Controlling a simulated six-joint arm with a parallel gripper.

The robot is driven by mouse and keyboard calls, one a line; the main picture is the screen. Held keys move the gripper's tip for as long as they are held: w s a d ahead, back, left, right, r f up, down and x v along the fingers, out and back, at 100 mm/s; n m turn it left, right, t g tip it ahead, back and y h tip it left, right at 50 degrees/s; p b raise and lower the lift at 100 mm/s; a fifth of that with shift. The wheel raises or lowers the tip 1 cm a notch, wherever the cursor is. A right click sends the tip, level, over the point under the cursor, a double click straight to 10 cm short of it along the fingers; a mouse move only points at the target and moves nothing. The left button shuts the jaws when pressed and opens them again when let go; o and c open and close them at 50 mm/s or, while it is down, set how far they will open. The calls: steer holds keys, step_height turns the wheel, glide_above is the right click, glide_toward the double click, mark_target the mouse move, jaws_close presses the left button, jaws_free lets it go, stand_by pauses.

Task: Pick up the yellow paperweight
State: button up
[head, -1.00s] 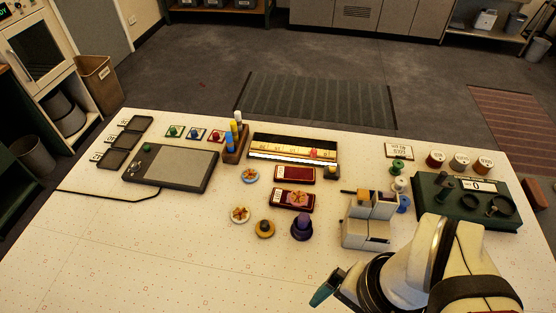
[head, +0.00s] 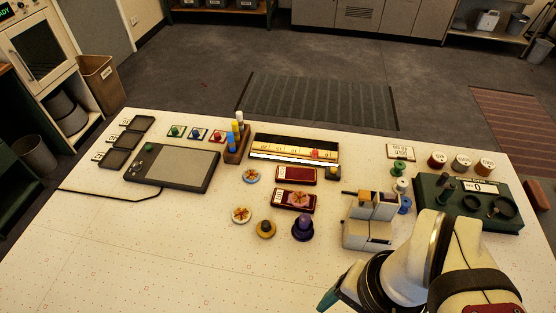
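The yellow paperweight (head: 265,230), a low round yellow base with a dark knob on top, stands upright on the white dotted table (head: 150,250) near the middle. My gripper (head: 329,298) shows only as a teal tip at the bottom edge of the head view, to the right of the paperweight and nearer to me. It is apart from the paperweight. The rest of the gripper is hidden behind my arm or cut off by the frame, so its opening does not show.
A purple paperweight (head: 302,229) stands close on the right. A round patterned disc (head: 241,215) lies on the left, and a dark red case (head: 291,199) lies behind. A grey-white block device (head: 368,233) stands farther right. The front left of the table is clear.

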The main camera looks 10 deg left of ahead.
steer(key=w+n+g+h, duration=0.2)
steer(key=w+n+h, duration=0.1)
steer(key=w+n, duration=0.25)
steer(key=n+t+h, duration=0.6)
steer(key=n+h, duration=0.3)
steer(key=n, duration=1)
glide_toward(262, 227)
steer(key=s+d+r, duration=0.4)
steer(key=d+r, duration=0.2)
steer(key=d, duration=0.1)
steer(key=a+f+n+t, duration=0.1)
steer(key=a+f+n, duration=0.1)
steer(key=a, duration=0.1)
steer(key=s+a+f+n+t, duration=0.1)
steer(key=a+f+n+t, duration=0.1)
steer(key=a, duration=0.1)
steer(key=s+a+f+n+t, duration=0.1)
steer(key=a+f+n+t, duration=0.1)
steer(key=a+n, duration=0.1)
steer(key=shift+s+f, duration=0.1)
steer(key=shift+f, duration=0.05)
steer(key=x, duration=1.5)
steer(key=shift+w+a, duration=0.2)
steer(key=shift+w, duration=0.1)
steer(key=shift+w+d+f, duration=0.1)
steer(key=shift+w+d, duration=0.05)
steer(key=shift+w, duration=0.05)
jaws_close()
